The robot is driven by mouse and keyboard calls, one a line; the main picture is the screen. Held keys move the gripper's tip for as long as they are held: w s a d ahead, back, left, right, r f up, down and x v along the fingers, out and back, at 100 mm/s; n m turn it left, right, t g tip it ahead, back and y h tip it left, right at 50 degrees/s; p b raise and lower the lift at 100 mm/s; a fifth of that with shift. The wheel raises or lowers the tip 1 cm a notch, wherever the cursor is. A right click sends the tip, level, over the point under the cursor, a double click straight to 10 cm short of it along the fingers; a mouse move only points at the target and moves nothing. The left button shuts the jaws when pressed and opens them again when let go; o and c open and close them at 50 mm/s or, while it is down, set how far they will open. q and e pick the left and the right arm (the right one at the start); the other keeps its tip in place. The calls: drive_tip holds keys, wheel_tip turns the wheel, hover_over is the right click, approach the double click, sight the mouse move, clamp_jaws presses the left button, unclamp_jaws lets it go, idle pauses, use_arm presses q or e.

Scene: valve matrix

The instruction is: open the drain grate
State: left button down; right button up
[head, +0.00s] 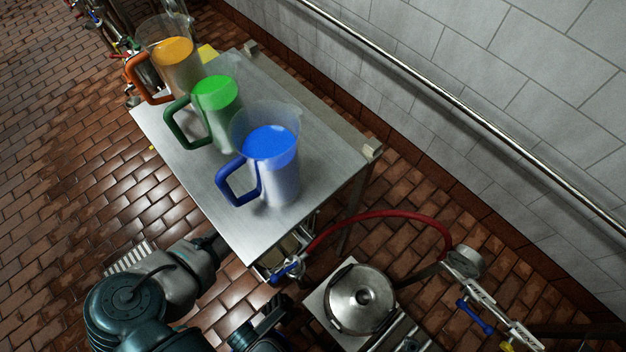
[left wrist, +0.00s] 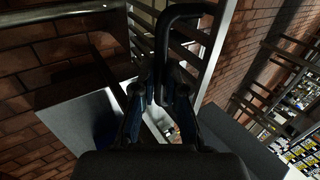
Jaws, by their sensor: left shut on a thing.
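A pale slatted grate (head: 128,257) shows at the lower left of the head view, low by the brick floor and partly covered by my left arm. In the left wrist view, slatted bars (left wrist: 212,42) with a pale frame run past a black U-shaped handle (left wrist: 182,10). My left gripper (left wrist: 160,88) is shut on the lower leg of this handle, with a finger on either side. In the head view, my left arm comes in at the lower left and its fingertips are hidden. I cannot make out my right gripper.
A steel table (head: 185,160) carries an orange-filled pitcher (head: 176,65), a green one (head: 215,100) and a blue one (head: 270,155), close to my left arm. A lidded pot (head: 360,298) and a red hose (head: 380,213) are at right. The brick floor at left is open.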

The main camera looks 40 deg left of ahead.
use_arm(q)
drive_tip(key=shift+s+a+f, duration=0.1)
drive_tip(key=shift+a+f, duration=0.1)
drive_tip(key=shift+a, duration=0.05)
drive_tip(key=c, duration=1.2)
unclamp_jaws()
drive_tip(key=shift+d, duration=0.15)
drive_tip(key=shift+r, duration=0.1)
wheel_tip(320, 180, up, 10)
drive_tip(key=shift+w, duration=0.2)
